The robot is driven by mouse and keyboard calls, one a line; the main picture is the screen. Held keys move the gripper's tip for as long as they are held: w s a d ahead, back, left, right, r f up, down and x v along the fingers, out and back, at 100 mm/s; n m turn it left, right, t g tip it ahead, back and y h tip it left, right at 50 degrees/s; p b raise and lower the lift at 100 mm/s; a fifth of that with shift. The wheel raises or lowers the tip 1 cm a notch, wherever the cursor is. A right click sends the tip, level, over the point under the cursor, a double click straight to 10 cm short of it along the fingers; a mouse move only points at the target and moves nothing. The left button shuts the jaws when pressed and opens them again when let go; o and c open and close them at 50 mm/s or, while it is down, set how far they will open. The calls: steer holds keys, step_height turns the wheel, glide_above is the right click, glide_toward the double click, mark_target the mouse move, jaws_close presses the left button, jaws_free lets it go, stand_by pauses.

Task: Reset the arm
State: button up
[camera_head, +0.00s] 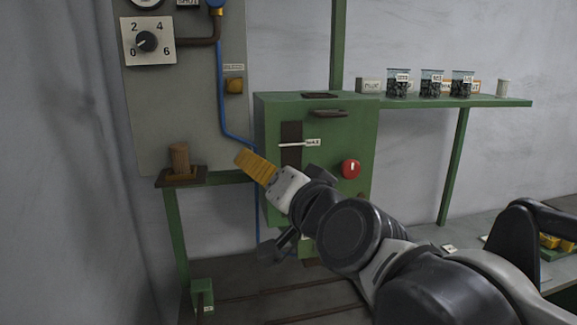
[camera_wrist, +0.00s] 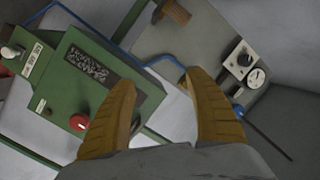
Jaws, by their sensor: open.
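My gripper (camera_head: 256,167) has yellow ribbed fingers and stands in front of the left side of a green machine box (camera_head: 350,128). In the wrist view my gripper (camera_wrist: 165,115) shows two yellow fingers spread apart, with nothing between them. The arm reaches in from the lower right and hides the lower part of the box. The box carries a red button (camera_head: 351,168), a dark handle (camera_head: 330,113) and a slot with a white lever (camera_head: 291,145).
A grey panel at left (camera_head: 180,100) carries a 0–6 dial (camera_head: 147,42) and a blue hose (camera_head: 221,100). A wooden block (camera_head: 180,160) stands on a small ledge. A green shelf (camera_head: 500,101) at right holds several labelled jars. The wrist view shows the red button (camera_wrist: 79,122) near the left finger.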

steer(key=s+d+f+n+g+h+b, duration=0.1)
steer(key=s+d+f+b, duration=0.3)
steer(key=f, duration=1)
steer(key=s+d+f+n+g+h+b, duration=0.1)
steer(key=s+d+f+g+h+b, duration=0.3)
steer(key=d+f, duration=0.7)
steer(key=s+d+f+g+h+b, duration=0.2)
steer(key=s+d+f+b, duration=0.3)
steer(key=f, duration=1.3)
steer(key=s+d+g, duration=0.1)
steer(key=d, duration=0.2)
steer(key=shift+s+n+h, duration=0.4)
steer(key=shift+c, duration=0.5)
